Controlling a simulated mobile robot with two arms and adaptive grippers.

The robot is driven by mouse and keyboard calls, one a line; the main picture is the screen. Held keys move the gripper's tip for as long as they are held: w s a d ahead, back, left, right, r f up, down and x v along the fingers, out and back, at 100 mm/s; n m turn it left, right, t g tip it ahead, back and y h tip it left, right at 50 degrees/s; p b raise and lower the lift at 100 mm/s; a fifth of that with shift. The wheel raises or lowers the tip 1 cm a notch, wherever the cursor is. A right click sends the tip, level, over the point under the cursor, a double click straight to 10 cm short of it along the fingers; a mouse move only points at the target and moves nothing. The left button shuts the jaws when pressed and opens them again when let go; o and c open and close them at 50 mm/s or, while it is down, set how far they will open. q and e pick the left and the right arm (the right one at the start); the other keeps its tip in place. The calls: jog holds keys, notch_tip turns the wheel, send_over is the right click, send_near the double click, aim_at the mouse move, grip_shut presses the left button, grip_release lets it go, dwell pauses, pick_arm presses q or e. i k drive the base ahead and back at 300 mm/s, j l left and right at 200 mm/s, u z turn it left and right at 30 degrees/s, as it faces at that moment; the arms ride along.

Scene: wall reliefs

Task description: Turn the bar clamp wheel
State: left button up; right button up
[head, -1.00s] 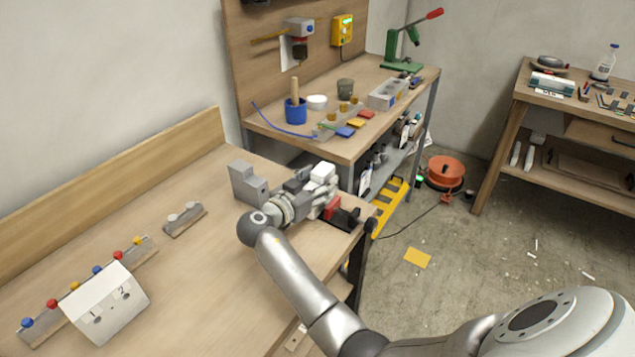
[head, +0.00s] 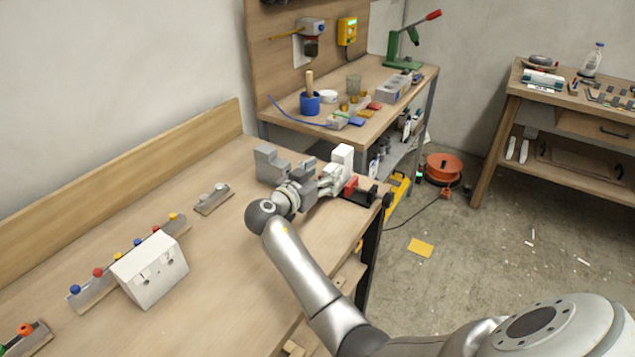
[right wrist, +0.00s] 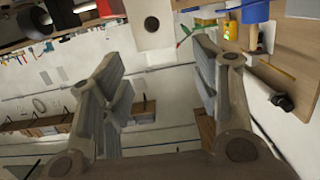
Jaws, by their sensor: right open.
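The bar clamp, a black and red device (head: 358,191), lies at the bench's right edge in the head view. A white block (head: 343,154) stands just behind the clamp. A white block with a dark round spot (right wrist: 151,24) shows at the top of the right wrist view, beyond and between the fingers. My right gripper (head: 334,178) is beside the clamp and the white block, above the bench. In the right wrist view its two fingers are spread and empty. My left gripper is not in view.
A grey stepped block (head: 270,164) stands left of the gripper. A white slanted box (head: 152,272) and a rail with coloured knobs (head: 100,282) are nearer on the bench. A second bench (head: 385,120) stands behind. The bench's middle is clear.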

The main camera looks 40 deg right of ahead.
aim_at(388, 200)
jog(key=j+z, duration=0.1)
jog(key=j, duration=0.15)
jog(key=z, duration=1.25)
jog(key=k+l, duration=0.05)
